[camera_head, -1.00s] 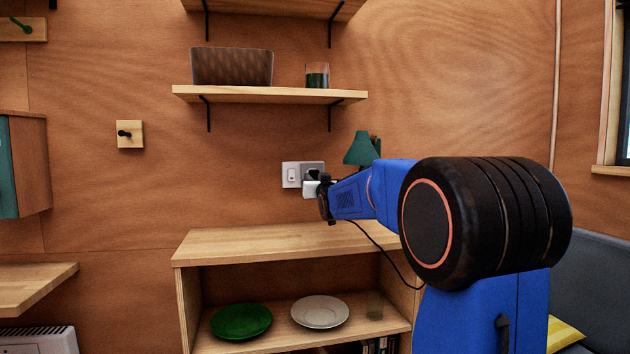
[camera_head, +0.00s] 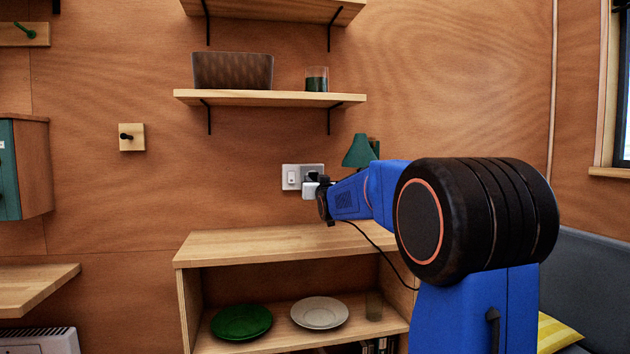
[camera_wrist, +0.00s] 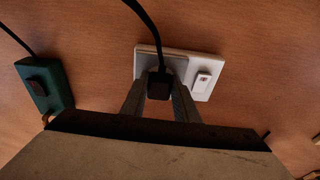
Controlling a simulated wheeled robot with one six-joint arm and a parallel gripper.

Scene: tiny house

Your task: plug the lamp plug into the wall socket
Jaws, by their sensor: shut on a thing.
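The wall socket (camera_head: 290,177) is a pale plate with a white switch on the wooden wall, above the cabinet top. In the wrist view its plate (camera_wrist: 205,60) has the switch on the right and a grey part on the left. My gripper (camera_head: 318,185) is at the right part of the plate in the head view. In the wrist view my gripper (camera_wrist: 160,95) is shut on the black plug (camera_wrist: 159,84), in front of the grey part. A black cord (camera_wrist: 148,22) runs from the plug. I cannot tell whether the prongs are inside. The green lamp (camera_head: 361,152) stands behind my arm.
The cabinet top (camera_head: 250,246) is clear at the left below the socket. A shelf (camera_head: 270,98) with a basket (camera_head: 233,71) and a glass (camera_head: 317,78) is above. A dark green box (camera_wrist: 45,83) with a cord shows left in the wrist view.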

